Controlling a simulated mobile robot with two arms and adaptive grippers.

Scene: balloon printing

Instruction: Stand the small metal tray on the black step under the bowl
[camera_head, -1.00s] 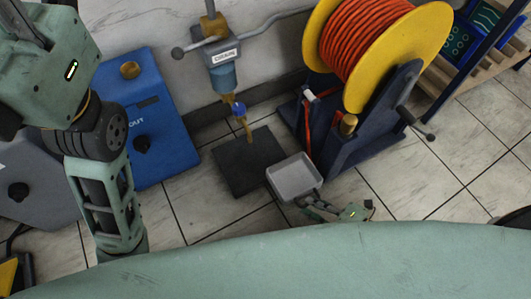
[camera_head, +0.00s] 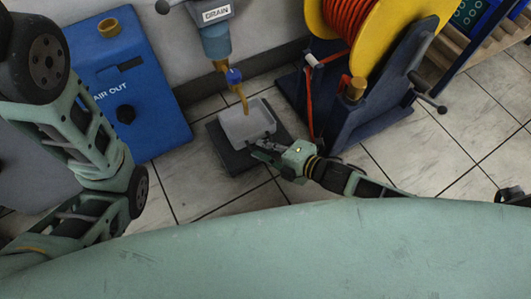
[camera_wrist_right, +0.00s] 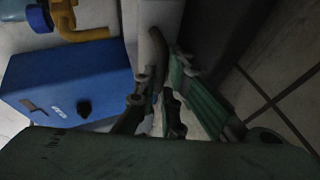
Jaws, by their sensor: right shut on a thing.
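The small grey metal tray (camera_head: 247,120) is over the black step (camera_head: 233,163), below the blue bowl (camera_head: 215,42) marked DRAIN and its yellow spout (camera_head: 243,98). I cannot tell whether it touches the step. My right gripper (camera_head: 262,150) is shut on the tray's near right edge. The wrist view shows its fingers (camera_wrist_right: 157,75) against a pale surface that looks like the tray (camera_wrist_right: 160,18). My left arm shows at the left of the head view, but its gripper is out of view.
A blue AIR OUT box (camera_head: 150,125) stands left of the step. A navy stand (camera_head: 370,110) with a yellow reel (camera_head: 408,42) of orange hose stands to the right. Tiled floor (camera_head: 415,155) is clear at right.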

